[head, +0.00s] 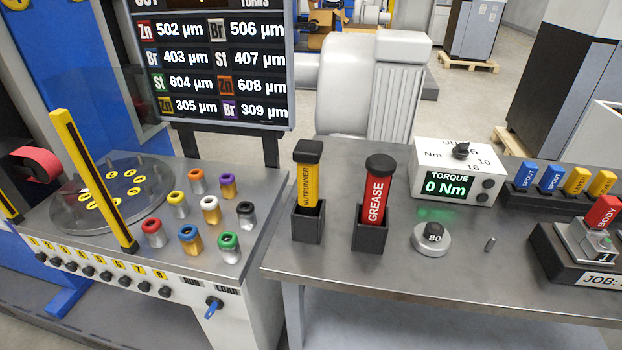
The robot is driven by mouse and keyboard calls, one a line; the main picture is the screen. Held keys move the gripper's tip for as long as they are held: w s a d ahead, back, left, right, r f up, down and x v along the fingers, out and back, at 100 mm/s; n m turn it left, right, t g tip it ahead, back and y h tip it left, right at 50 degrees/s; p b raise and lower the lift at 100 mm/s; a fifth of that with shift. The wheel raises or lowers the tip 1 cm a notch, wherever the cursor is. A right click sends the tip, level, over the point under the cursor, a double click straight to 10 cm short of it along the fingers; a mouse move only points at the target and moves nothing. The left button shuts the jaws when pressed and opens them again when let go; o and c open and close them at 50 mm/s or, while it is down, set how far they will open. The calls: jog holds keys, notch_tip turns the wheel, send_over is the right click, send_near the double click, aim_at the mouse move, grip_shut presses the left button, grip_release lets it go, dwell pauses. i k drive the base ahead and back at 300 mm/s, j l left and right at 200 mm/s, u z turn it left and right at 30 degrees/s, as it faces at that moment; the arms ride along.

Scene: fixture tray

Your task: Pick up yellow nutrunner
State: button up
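The yellow nutrunner (308,186) stands upright in a dark square holder (308,224) near the left end of the grey metal table. It has a black cap on top and its name in dark letters down the side. Its lower end is hidden inside the holder. My gripper is not in view in the head view.
A red grease tube (376,199) stands in its own holder (371,236) just right of the nutrunner. A torque box (456,171) and a round weight (431,238) are further right. Left is a bench with several coloured-top cylinders (209,207). The table front is clear.

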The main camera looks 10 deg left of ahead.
aim_at(306, 154)
jog(key=u, duration=1.25)
jog(key=i+l+u, duration=0.25)
jog(key=i+u, duration=0.15)
jog(key=i, duration=0.1)
